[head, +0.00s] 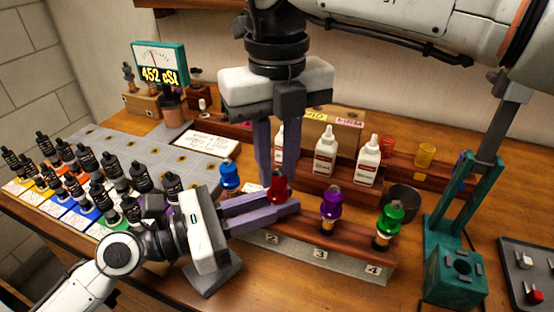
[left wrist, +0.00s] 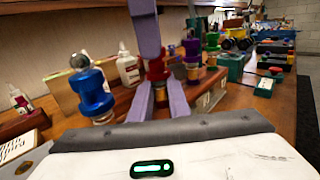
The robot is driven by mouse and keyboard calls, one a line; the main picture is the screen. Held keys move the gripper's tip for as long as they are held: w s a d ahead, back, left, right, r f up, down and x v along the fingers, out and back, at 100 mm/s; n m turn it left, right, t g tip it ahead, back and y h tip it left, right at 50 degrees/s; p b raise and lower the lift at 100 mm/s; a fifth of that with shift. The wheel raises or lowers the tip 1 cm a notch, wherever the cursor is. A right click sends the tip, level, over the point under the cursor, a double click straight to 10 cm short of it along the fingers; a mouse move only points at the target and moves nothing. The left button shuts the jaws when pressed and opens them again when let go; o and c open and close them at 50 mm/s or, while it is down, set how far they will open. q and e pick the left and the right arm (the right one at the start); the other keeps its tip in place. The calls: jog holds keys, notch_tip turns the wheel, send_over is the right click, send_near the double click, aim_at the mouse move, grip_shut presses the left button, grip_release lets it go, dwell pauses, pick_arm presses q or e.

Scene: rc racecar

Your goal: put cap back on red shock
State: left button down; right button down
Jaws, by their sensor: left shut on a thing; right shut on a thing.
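The red shock (head: 281,190) stands upright in the wooden rack between the blue and purple shocks. My left gripper (head: 290,206) reaches in from the left, low down, with its fingers on either side of the red shock's body; the left wrist view shows them closed around it (left wrist: 160,93). My right gripper (head: 277,178) points straight down, its fingertips at the red shock's top. It is shut on a red piece there, apparently the cap (left wrist: 156,69), directly over the body. The fingers hide most of the cap, and I cannot tell whether it is seated.
The blue (head: 229,177), purple (head: 331,209) and green (head: 388,226) shocks stand in the same rack. White bottles (head: 325,152) stand behind. Several small dark bottles (head: 88,160) fill the left side. A teal fixture (head: 455,275) stands at right. Bare table lies in front of the rack.

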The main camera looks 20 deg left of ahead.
jog(key=m, duration=1.3)
jog(key=shift+d+m, duration=0.15)
jog(key=shift+m, duration=0.15)
jog(key=m, duration=0.8)
jog(key=shift+m, duration=0.4)
jog(key=m, duration=0.6)
jog(key=shift+s+m, duration=0.1)
jog(key=shift+m, duration=0.2)
jog(key=c, duration=1.6)
grip_release()
jog(key=shift+o, duration=0.2)
